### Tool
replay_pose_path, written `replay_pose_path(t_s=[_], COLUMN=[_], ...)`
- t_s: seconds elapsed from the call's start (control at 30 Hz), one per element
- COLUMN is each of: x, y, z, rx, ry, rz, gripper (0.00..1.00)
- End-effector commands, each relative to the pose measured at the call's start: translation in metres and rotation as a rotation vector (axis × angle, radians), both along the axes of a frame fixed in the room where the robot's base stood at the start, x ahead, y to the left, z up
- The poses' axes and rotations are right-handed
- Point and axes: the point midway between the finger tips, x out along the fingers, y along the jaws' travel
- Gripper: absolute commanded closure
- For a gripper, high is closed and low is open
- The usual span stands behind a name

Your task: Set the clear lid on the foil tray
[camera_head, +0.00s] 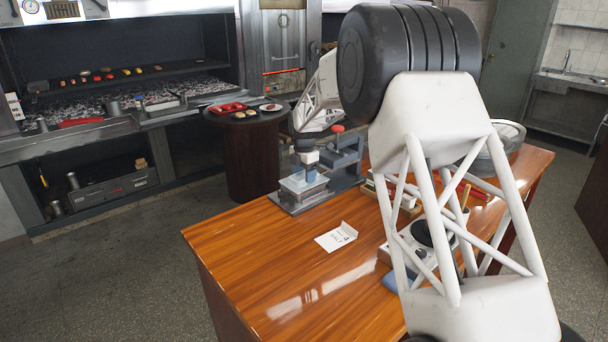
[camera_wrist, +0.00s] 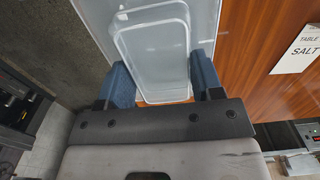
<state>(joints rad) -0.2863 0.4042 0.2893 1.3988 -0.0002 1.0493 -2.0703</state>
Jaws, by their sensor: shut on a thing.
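My gripper (camera_head: 305,172) is above the near end of a metal stand on the wooden table. In the wrist view its blue fingers (camera_wrist: 164,84) are shut on the clear lid (camera_wrist: 152,52), a see-through rectangle with rounded corners and a raised rim. In the head view a pale, shiny box shape, apparently the foil tray (camera_head: 303,190), sits on the stand directly below the fingers. The lid and tray overlap in both views, so I cannot tell whether they touch or how well their edges line up.
The metal stand (camera_head: 345,180) has an upright part with a red knob (camera_head: 338,128) just right of my gripper. A white "TABLE SALT" card (camera_head: 336,237) lies nearer. A white device with a black disc (camera_head: 425,240) stands further right. The table's front left is clear.

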Motion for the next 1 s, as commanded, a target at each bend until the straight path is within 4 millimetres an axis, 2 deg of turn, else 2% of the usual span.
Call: replay_pose_path(t_s=[0.03, 0.07, 0.23, 0.67, 1.0], x=[0.000, 0.000, 0.000, 0.000, 0.000], y=[0.000, 0.000, 0.000, 0.000, 0.000], z=[0.000, 0.000, 0.000, 0.004, 0.039], rx=[0.000, 0.000, 0.000, 0.001, 0.001], ry=[0.000, 0.000, 0.000, -0.001, -0.002], rz=[0.000, 0.000, 0.000, 0.000, 0.000], gripper=[0.62, 0.37, 0.11, 0.10, 0.10])
